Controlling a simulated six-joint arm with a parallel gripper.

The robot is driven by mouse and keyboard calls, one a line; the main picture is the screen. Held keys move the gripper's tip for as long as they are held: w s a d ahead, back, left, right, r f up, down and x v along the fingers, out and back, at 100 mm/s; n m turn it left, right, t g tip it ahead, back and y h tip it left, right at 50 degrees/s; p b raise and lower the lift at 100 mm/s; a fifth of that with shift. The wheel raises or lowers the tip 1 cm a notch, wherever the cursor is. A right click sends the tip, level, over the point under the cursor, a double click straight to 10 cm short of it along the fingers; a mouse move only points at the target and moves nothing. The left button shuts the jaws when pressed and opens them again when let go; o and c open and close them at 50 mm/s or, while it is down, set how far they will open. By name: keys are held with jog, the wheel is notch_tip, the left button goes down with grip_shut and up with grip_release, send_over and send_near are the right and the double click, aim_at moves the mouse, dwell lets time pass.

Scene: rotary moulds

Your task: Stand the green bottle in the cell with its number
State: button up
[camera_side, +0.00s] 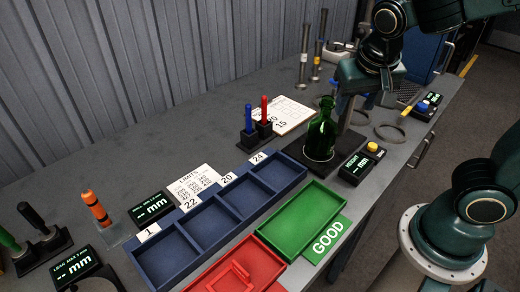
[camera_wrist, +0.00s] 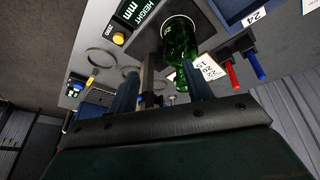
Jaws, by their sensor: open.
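The green bottle (camera_side: 321,130) stands upright on the dark plate of the height gauge (camera_side: 358,168). It also shows in the wrist view (camera_wrist: 179,40), beyond my fingers. No number is legible on it. The blue tray (camera_side: 183,268) has a row of cells tagged 1, 22, 20 and 24 from near left to far right. The cells look empty. My gripper (camera_wrist: 162,72) is open, with its two fingers apart and nothing between them. In the side view my gripper is just behind and above the bottle, apart from it as far as I can tell.
A blue and red pen holder (camera_side: 258,134) and a number sheet (camera_side: 291,117) stand left of the bottle. Rings (camera_side: 389,132) lie to its right.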

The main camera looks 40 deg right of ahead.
aim_at(328, 113)
jog(key=w+f+m+h, duration=0.1)
jog(key=w+m+h, duration=0.1)
jog(key=w+a+f+m+h, duration=0.1)
jog(key=w+f+m+h, duration=0.1)
jog(key=w+a+f+m+g+h, duration=0.1)
jog(key=w+m+h, duration=0.1)
jog(key=shift+f+m+h, duration=0.25)
jog(key=shift+m+h, duration=0.15)
jog(key=shift+w+a+f+m+h, duration=0.1)
jog(key=shift+w+a+m+h, duration=0.1)
jog(key=shift+m+h, duration=0.3)
jog(key=shift+w+a+m+h, duration=0.1)
jog(key=shift+w+m+h, duration=0.05)
jog(key=shift+m+h, duration=0.35)
jog(key=shift+d, duration=0.1)
jog(key=shift+x, duration=3.7)
jog(key=shift+w, duration=0.1)
